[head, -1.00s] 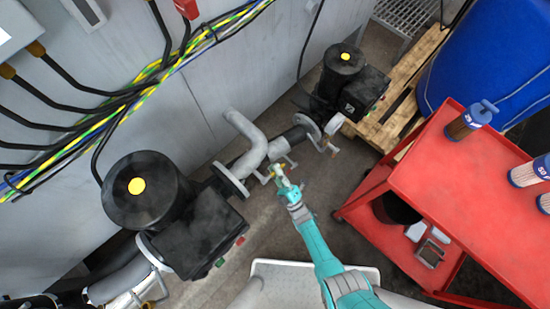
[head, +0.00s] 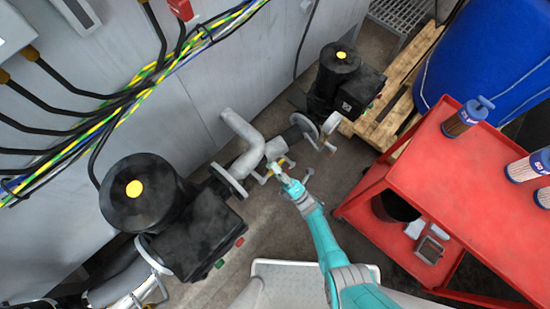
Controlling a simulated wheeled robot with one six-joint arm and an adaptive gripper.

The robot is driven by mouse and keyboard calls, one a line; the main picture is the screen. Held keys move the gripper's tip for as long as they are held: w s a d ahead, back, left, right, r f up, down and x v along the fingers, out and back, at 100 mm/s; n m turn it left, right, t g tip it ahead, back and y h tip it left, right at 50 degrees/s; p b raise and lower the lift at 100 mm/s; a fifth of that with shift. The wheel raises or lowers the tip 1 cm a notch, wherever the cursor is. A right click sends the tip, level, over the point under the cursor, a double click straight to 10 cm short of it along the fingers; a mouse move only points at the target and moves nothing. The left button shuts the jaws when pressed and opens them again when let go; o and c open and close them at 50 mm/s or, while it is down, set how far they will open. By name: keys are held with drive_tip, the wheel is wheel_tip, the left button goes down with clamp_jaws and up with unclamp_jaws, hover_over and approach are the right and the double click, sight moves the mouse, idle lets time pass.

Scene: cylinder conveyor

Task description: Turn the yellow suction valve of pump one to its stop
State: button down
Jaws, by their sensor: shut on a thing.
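My gripper (head: 282,176) is at the end of the teal arm, at the pipework between the two black pumps. It is shut on a small yellow valve handle (head: 275,168), most of which the fingers hide. The grey branched pipe (head: 244,148) runs just to the left of the gripper. One black pump (head: 145,195) with a yellow dot on top stands at the left; another black pump (head: 340,75) stands at the upper right. I cannot tell from this view which one is pump one, nor the handle's exact angle.
A red cart (head: 450,185) with several filter cartridges stands at the right. A blue drum (head: 490,55) stands on a wooden pallet (head: 395,105) behind it. Cables run along the grey wall (head: 60,245) at the left.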

drive_tip(key=c, duration=1.1)
unclamp_jaws()
drive_tip(key=shift+s+d+f, duration=0.45)
drive_tip(key=shift+s+d, duration=1.2)
drive_tip(key=shift+d, duration=0.5)
drive_tip(key=shift+s+d+f, duration=0.45)
drive_tip(key=shift+s+d, duration=1.15)
drive_tip(key=shift+d, duration=0.5)
drive_tip(key=shift+s+d+f, duration=0.45)
drive_tip(key=shift+s+d, duration=1.2)
drive_tip(key=shift+d, duration=0.5)
